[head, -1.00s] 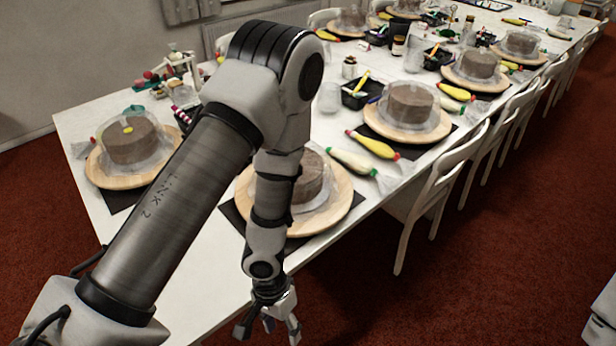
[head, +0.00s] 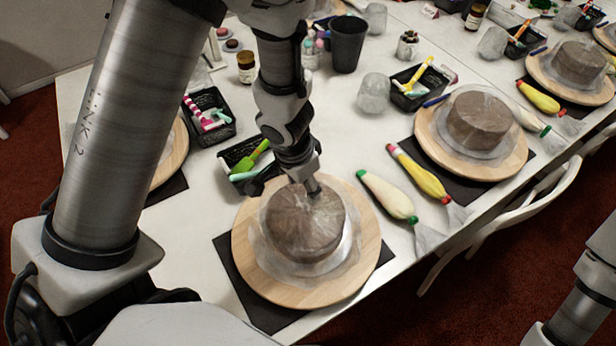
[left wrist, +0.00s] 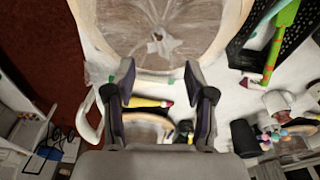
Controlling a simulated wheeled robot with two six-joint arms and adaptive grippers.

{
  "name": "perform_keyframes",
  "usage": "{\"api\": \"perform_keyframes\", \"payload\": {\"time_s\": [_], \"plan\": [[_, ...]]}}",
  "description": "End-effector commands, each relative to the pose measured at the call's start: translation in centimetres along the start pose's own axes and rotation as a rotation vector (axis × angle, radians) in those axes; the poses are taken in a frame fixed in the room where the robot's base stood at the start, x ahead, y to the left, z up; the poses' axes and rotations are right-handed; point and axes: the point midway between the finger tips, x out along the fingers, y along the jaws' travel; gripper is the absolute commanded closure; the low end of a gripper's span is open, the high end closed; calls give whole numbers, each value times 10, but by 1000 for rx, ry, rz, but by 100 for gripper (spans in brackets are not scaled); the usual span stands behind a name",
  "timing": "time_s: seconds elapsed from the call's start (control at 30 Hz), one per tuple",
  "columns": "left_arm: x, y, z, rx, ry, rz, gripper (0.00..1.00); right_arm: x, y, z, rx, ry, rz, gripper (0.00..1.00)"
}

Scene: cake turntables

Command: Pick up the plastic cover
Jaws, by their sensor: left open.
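A clear, wrinkled plastic cover (head: 318,232) lies over a brown round cake on a wooden turntable (head: 372,250) near the front edge of the table. In the left wrist view the cover (left wrist: 152,25) has a gathered tuft near the middle of its top. My left gripper (head: 290,182) is at the far side of the cover's top, close to it. Whether they touch cannot be told. In the left wrist view the gripper (left wrist: 160,76) has its fingers spread apart, with nothing between them. My right gripper is out of view.
Two piping bags (head: 385,194) (head: 418,174) lie right of the turntable. A black basket (head: 238,152) with a green-handled tool stands behind it. Other covered cakes (head: 478,119) stand on turntables along the table. A chair (head: 510,218) is at the right edge.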

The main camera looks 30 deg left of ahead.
Motion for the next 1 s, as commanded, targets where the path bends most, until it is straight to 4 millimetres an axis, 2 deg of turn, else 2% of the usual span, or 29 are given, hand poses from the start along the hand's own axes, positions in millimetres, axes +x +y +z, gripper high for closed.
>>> {"api": "perform_keyframes", "payload": {"time_s": [0.2, 0.33, 0.53, 0.6, 0.8, 0.83, 0.97, 1.0], "plan": [[29, 0, 2, 0, -1, 0, 46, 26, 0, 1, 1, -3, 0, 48], [41, 1, 3, 0, -1, 0, 46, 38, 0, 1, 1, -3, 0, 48], [77, 3, 7, 0, -1, 1, 46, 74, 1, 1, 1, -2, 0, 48], [82, 3, 7, -1, -1, 1, 46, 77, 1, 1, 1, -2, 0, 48], [78, 3, 6, -1, -1, 1, 46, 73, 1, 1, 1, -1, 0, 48], [78, 3, 6, -1, -1, 1, 52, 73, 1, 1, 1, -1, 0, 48], [78, 3, 6, -1, -1, 1, 99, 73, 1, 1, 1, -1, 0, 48], [78, 3, 6, -1, -1, 1, 100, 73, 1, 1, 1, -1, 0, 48]]}}
